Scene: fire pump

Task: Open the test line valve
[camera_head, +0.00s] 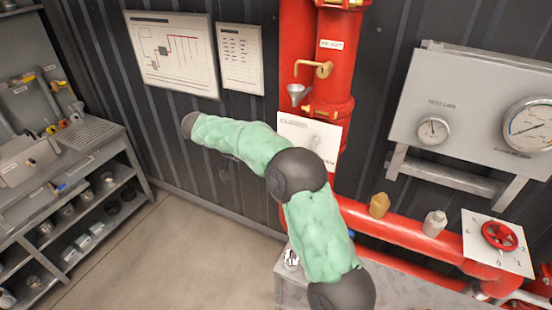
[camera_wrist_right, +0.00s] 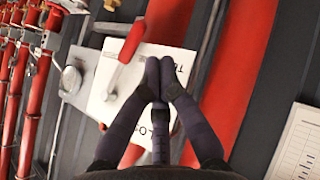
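A white plate (camera_head: 310,135) marked "CLOSED" is fixed in front of the red vertical pipe in the head view, with a pale grey lever (camera_head: 315,142) on it. My arm hides its lower part. In the right wrist view a white plate (camera_wrist_right: 103,103) with partly covered lettering carries a lever (camera_wrist_right: 122,66) with a grey and a red part. My right gripper (camera_wrist_right: 160,62) is in front of this plate, right of the lever and apart from it in the picture. Its dark fingers are together, with nothing seen between them. The left gripper is not in view.
A grey gauge panel (camera_head: 460,75) has a dial labelled "TEST LINE" (camera_head: 433,130). A red handwheel (camera_head: 499,236) sits on a white plate at right. A brass tap (camera_head: 315,69) is above the lever. A shelf bench (camera_head: 85,150) stands left; floor between is clear.

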